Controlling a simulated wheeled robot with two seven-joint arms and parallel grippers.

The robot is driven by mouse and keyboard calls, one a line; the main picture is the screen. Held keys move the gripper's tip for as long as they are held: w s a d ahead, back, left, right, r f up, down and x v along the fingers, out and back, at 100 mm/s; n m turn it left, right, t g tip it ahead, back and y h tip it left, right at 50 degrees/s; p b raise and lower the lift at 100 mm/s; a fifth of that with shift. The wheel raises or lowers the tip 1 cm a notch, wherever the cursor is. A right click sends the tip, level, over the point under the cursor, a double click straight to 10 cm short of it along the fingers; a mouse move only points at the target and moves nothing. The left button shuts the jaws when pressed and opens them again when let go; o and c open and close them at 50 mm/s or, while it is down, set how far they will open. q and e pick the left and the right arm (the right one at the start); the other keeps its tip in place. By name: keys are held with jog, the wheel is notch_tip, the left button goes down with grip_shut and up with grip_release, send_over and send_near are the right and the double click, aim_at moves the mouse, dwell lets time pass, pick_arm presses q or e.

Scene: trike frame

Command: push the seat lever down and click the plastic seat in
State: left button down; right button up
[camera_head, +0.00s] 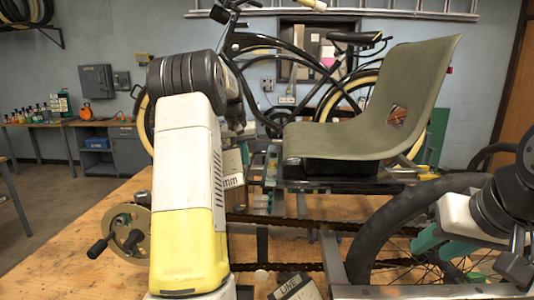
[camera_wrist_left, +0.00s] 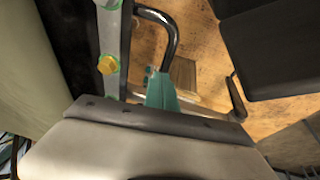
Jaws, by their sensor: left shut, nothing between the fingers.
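The grey-green plastic seat (camera_head: 365,120) sits on a dark mount (camera_head: 335,171) on the trike frame, its backrest rising to the right. I cannot tell whether it is fully seated. In the left wrist view, my left gripper (camera_wrist_left: 161,88) shows teal fingers, shut and empty. A black bent bar (camera_wrist_left: 171,40), possibly the seat lever, stands just beyond the fingertips; contact is unclear. A grey metal bar with a yellow bolt (camera_wrist_left: 107,65) lies to its left. In the head view my left arm largely hides that gripper. My right gripper (camera_head: 440,243) shows teal parts near the wheel; its opening is unclear.
A black-tyred wheel (camera_head: 380,235) stands at right front. A crank with a black handle (camera_head: 110,240) is at left on the wooden table (camera_head: 60,255). A chain runs low across the frame. A bicycle (camera_head: 265,45) is behind the seat.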

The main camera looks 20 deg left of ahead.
aim_at(246, 172)
pick_arm(q)
jog(key=shift+s+a+f+t+h, duration=0.15)
jog(key=shift+a+f+t+h, duration=0.15)
jog(key=shift+a+f+h, duration=0.5)
jog(key=shift+f+n+h, duration=0.3)
jog(key=shift+f+h, duration=0.4)
jog(key=shift+r, duration=0.1)
